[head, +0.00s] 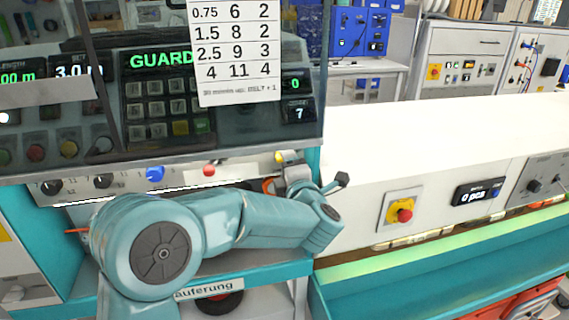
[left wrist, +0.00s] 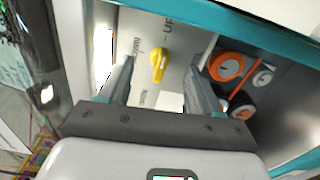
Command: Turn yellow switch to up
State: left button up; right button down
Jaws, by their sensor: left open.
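The yellow switch (left wrist: 158,66) is a small knob on a pale panel (left wrist: 178,85) with printed labels around it. Its long axis runs nearly top to bottom in the left wrist view. I cannot tell for sure which label it points at. A label that seems to read UP (left wrist: 168,28) is beyond it. My left gripper (left wrist: 160,78) is open, with one finger on each side of the switch and visible gaps between. In the head view a small yellow part, likely the switch (head: 279,157), shows just above my left gripper (head: 283,178). My right gripper is not in view.
Orange and white reels (left wrist: 226,66) sit right of the fingers in the left wrist view. The head view shows a blue knob (head: 155,174), a red button (head: 209,170), a keypad console (head: 150,110) above, and a red-yellow emergency stop (head: 401,213) on the white bench at right.

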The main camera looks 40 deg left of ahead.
pick_arm(q)
jog(key=shift+b+v, duration=0.95)
jog(key=shift+v, duration=1.65)
jog(key=shift+a, duration=0.1)
